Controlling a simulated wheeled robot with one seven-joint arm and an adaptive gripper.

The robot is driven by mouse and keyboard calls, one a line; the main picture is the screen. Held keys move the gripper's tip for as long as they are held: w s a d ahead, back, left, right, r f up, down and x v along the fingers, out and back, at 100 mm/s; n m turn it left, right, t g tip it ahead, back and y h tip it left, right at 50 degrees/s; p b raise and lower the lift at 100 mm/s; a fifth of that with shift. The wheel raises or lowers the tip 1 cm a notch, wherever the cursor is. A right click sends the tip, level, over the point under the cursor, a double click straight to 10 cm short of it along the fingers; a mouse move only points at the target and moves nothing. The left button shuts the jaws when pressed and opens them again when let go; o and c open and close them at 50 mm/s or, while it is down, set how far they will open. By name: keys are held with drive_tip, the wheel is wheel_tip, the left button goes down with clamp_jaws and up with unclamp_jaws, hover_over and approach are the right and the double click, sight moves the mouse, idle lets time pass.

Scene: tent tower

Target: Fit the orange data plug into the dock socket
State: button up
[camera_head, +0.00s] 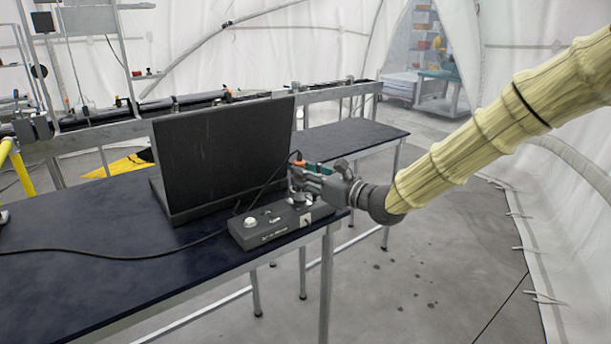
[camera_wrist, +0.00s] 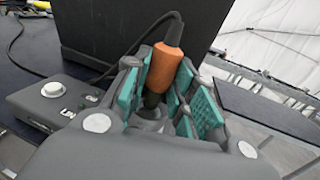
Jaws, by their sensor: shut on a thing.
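The orange data plug (camera_wrist: 164,68) sits between the teal-padded fingers of my gripper (camera_wrist: 165,92) in the wrist view. It stands roughly upright with its dark cable end up and its dark lower end pointing down to a round grey fitting. In the head view the plug (camera_head: 299,162) shows as a small orange spot at my gripper (camera_head: 303,173). The grey dock box (camera_head: 275,222) lies on the table below the gripper; it also shows in the wrist view (camera_wrist: 55,100). I cannot tell whether the plug tip is in the socket, as the fingers hide part of it.
A dark laptop-like panel (camera_head: 225,150) stands on the dark table (camera_head: 120,285) just behind the dock. A black cable (camera_head: 130,256) runs left over the table. The table's right part (camera_head: 365,132) is clear. A metal rail frame stands behind.

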drive_tip(key=shift+f+b, duration=0.25)
drive_tip(key=shift+b, duration=0.3)
idle(0.5)
drive_tip(key=shift+r, duration=0.15)
idle(0.6)
drive_tip(key=shift+b, duration=1.05)
idle(0.6)
drive_tip(key=shift+f+b, duration=0.85)
drive_tip(key=shift+f, duration=0.1)
drive_tip(key=o, duration=1.1)
drive_tip(key=v, duration=1.2)
